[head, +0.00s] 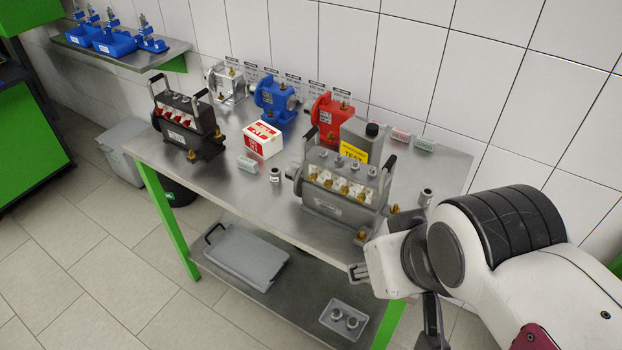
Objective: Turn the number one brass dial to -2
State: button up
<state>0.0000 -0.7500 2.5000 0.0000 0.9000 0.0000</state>
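A grey pump (334,203) stands at the right front of the steel table. A row of small brass dials (343,188) runs along its upper front, between white parts. Any numbers or scale marks on them are too small to read, so I cannot tell which dial is number one or its setting. My gripper (396,306) is at the lower right, in front of and below the pump's right end, apart from the dials. Its two fingers look spread, with nothing visible between them. My arm hides the table's right front corner.
Black handles (389,165) rise at the pump's ends. A black pump (185,125), blue pump (273,100), red pump (330,115) and red-white box (263,140) share the table (225,180). A tray (246,255) lies on the lower shelf.

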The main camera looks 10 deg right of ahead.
jog(key=shift+c, duration=1.4)
jog(key=m+g+h, duration=0.1)
jog(key=m+h, duration=0.1)
jog(key=m, duration=0.8)
send_near(312, 176)
jog(key=shift+w+f, duration=0.1)
jog(key=shift+f, duration=0.1)
jog(key=shift+f, duration=0.1)
jog(key=shift+x, duration=3.75)
